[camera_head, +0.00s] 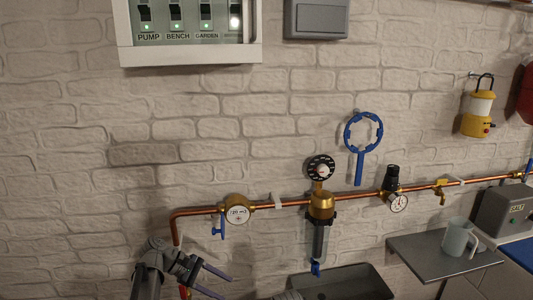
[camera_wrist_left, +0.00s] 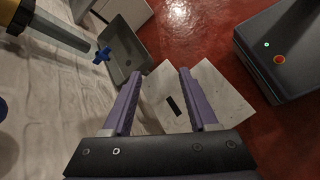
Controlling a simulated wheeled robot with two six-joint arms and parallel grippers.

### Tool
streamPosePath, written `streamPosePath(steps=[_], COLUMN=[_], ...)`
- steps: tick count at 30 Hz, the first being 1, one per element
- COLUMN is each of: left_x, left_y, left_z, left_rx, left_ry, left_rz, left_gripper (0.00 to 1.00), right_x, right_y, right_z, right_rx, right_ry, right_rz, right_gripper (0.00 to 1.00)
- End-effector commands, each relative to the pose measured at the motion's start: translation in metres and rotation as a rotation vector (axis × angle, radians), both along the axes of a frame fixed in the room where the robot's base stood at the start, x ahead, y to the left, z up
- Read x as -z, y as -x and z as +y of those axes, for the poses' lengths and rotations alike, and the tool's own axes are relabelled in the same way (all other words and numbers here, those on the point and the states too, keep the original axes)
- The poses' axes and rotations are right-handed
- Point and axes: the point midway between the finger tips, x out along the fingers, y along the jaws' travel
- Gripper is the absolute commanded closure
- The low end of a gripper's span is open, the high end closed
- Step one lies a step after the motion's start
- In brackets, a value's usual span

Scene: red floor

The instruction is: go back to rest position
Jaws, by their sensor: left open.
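My left gripper (camera_head: 228,289) is at the bottom left of the head view, in front of the brick wall and below the copper pipe's left end. Its two purple fingers are spread apart with nothing between them. In the left wrist view the fingers (camera_wrist_left: 160,76) are also apart and empty. A pale sheet with a black strip (camera_wrist_left: 177,105) lies beyond them, apart from the fingers. My right gripper is in neither view.
A copper pipe (camera_head: 285,203) runs along the wall with a round meter (camera_head: 237,213) and a filter housing (camera_head: 319,238). A grey basin (camera_head: 345,284) is below the filter; it also shows in the wrist view (camera_wrist_left: 131,50). A shelf (camera_head: 420,255) holds a mug (camera_head: 457,238). Red floor (camera_wrist_left: 205,35) is open.

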Motion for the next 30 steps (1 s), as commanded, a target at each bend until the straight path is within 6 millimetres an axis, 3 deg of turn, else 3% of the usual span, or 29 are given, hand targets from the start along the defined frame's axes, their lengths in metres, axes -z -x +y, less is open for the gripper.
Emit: streamPosePath(steps=[1, 6, 10, 16, 18, 30], left_x=[0.018, 0.063, 0.078, 0.085, 0.059, -0.012], left_y=[0.027, 0.072, 0.095, 0.123, 0.123, 0.166], left_z=[-0.013, -0.012, -0.001, 0.021, 0.002, -0.076], left_rx=[0.085, 0.405, 0.638, 0.991, 1.043, 1.311], left_ry=[-0.111, -0.454, -0.646, -0.882, -0.872, -0.848], left_rz=[-0.072, -0.293, -0.405, -0.526, -0.529, -0.527], left_gripper=[0.41, 0.41, 0.41, 0.41, 0.41, 0.41], right_x=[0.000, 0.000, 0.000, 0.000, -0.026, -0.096], right_y=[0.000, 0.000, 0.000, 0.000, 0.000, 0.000], right_z=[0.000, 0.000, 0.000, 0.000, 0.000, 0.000], right_rx=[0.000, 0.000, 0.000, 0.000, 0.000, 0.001], right_ry=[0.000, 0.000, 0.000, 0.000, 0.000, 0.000], right_rz=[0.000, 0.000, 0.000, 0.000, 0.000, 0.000], right_gripper=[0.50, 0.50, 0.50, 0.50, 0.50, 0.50])
